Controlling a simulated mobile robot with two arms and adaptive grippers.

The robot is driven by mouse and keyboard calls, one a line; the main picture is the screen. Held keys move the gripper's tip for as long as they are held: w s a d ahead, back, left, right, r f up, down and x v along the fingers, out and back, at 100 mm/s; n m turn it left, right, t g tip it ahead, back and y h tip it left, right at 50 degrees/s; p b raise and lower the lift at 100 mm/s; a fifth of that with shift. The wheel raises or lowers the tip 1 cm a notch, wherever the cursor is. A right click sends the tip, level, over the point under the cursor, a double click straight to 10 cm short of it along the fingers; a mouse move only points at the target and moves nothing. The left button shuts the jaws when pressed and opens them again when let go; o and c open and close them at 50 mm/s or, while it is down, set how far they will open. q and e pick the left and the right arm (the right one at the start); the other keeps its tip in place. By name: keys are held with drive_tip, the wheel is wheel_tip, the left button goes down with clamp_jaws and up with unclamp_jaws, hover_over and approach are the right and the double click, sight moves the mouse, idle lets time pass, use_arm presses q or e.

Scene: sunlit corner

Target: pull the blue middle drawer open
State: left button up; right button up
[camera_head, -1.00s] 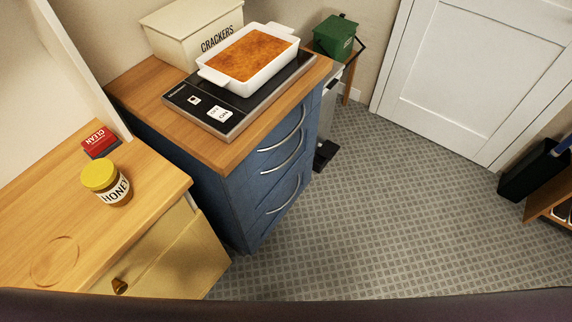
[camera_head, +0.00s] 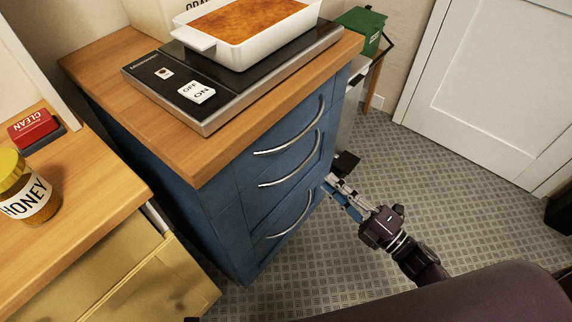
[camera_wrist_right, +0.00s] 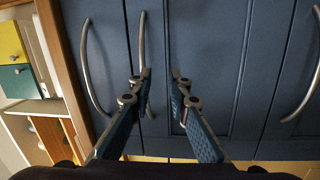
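The blue middle drawer (camera_head: 270,176) is shut, flush in the blue cabinet beside the wood-topped counter. Its curved metal handle (camera_head: 292,166) is the second from the top; in the right wrist view this handle (camera_wrist_right: 142,45) runs up the picture, partly hidden behind the left finger. My right gripper (camera_head: 338,190) is open beside the cabinet front, at the right of the drawers. In the right wrist view its two fingers (camera_wrist_right: 158,80) are apart, pointing at the drawer fronts, with nothing clearly held between them. Contact with the handle cannot be told. My left gripper is not in view.
The top drawer handle (camera_head: 292,130) is just above, and the bottom handle (camera_head: 285,220) is below. A white dish (camera_head: 250,45) stands on the black cooktop (camera_head: 225,85). A honey jar (camera_head: 28,195) stands on the left counter. Patterned floor (camera_head: 460,210) is free at the right.

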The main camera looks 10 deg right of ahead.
sight(302, 161)
drive_tip(key=w+a+r+n, duration=0.1)
drive_tip(key=w+a, duration=0.1)
drive_tip(key=w+a+r+y, duration=0.1)
drive_tip(key=w+a, duration=0.1)
drive_tip(key=w+a+r+n+y, duration=0.1)
drive_tip(key=a+r, duration=0.1)
drive_tip(key=a, duration=0.1)
drive_tip(key=shift+w+r+n+g, duration=0.1)
drive_tip(key=shift+w+n+g, duration=0.2)
drive_tip(key=shift+w, duration=0.1)
clamp_jaws()
